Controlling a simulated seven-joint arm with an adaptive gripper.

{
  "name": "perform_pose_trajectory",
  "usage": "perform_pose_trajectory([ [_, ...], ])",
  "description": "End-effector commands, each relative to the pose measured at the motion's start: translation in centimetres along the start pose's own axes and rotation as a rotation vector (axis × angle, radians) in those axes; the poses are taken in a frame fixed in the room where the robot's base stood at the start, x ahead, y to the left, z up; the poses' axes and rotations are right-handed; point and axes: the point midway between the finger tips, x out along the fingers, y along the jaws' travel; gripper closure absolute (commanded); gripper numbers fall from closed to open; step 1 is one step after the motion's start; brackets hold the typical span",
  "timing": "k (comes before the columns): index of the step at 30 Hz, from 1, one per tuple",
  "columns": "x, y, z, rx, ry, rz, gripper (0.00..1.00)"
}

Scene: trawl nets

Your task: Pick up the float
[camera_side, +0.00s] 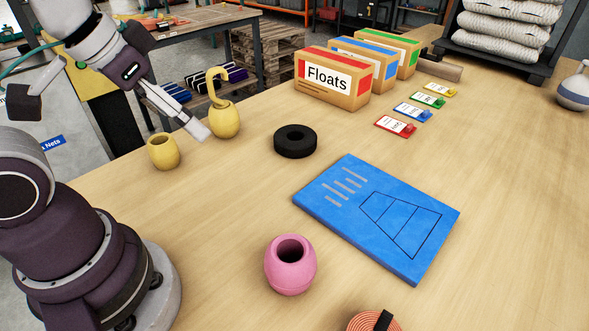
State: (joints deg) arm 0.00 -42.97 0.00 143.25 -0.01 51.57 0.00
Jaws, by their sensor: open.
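Float-like pieces stand on the wooden table: a small yellow barrel-shaped piece with a hole in its top (163,152), a round yellow piece with a hooked top (225,121), and a pink barrel-shaped piece with a hole (290,265). I cannot tell which one the task means. My gripper (201,131) reaches in from the upper left, open and empty. Its fingertips show between the two yellow pieces, close in front of the hooked one. I cannot tell whether they touch it. The pink piece stands well away, nearer the camera.
A black ring (295,142) and a blue board with a net drawing (424,228) lie mid-table. A box marked Floats (329,80) stands behind, beside two similar boxes and small tagged cards. An orange coil (361,322) is at the front edge.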

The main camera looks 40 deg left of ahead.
Motion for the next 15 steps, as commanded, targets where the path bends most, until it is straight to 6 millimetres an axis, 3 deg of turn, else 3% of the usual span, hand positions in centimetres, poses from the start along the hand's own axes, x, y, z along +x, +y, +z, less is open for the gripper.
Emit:
perform_pose_trajectory([
  [4,0.0,0.0,0.0,0.0,0.0,0.0,0.02],
  [15,0.72,0.11,0.19,0.057,-0.039,0.014,0.02],
])
